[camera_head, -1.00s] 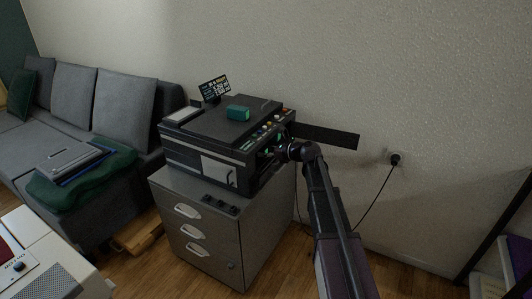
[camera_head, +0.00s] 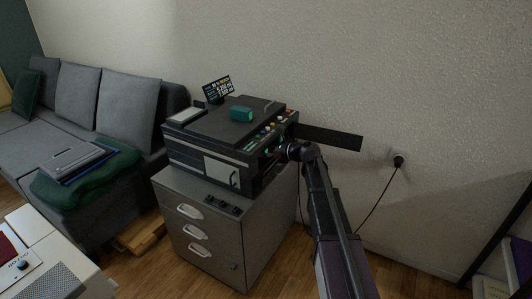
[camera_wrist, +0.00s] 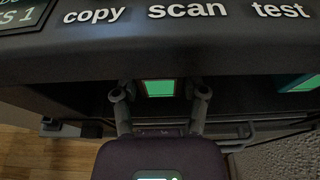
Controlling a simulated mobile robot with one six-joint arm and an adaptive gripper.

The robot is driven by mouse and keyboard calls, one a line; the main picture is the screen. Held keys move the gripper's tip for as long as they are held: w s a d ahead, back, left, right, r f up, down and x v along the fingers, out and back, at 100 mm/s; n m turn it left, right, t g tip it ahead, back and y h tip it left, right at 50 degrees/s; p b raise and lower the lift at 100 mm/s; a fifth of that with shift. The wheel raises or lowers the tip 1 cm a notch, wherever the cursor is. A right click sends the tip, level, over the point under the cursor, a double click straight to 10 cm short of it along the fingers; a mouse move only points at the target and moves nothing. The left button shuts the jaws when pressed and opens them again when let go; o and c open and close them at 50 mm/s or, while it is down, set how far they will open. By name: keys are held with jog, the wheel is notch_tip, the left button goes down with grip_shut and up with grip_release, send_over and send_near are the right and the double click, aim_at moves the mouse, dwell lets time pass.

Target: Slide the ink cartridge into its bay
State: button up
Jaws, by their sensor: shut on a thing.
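The printer (camera_head: 205,150) stands on a grey drawer cabinet. In the wrist view, its front edge (camera_wrist: 190,45) overhangs a dark recess. My gripper (camera_wrist: 159,92) reaches under this edge, its two fingers shut on the ink cartridge (camera_wrist: 160,88), whose pale-rimmed green face shows between the fingertips. The cartridge's far part and the bay around it are hidden in shadow, so I cannot tell how deep it sits. In the head view my gripper (camera_head: 283,152) is at the printer's right-hand side, mostly hidden by my wrist.
A teal box (camera_head: 241,114) lies on the printer's lid. A teal thing (camera_wrist: 300,82) shows right of my gripper. A dark flat panel (camera_head: 330,137) sticks out behind my wrist. The cabinet (camera_head: 205,228) stands below, the wall behind. A cable (camera_head: 378,200) runs to a socket.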

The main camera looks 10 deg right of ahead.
jog(key=o, duration=1.2)
jog(key=shift+p+v, duration=0.75)
jog(key=shift+v, duration=1.75)
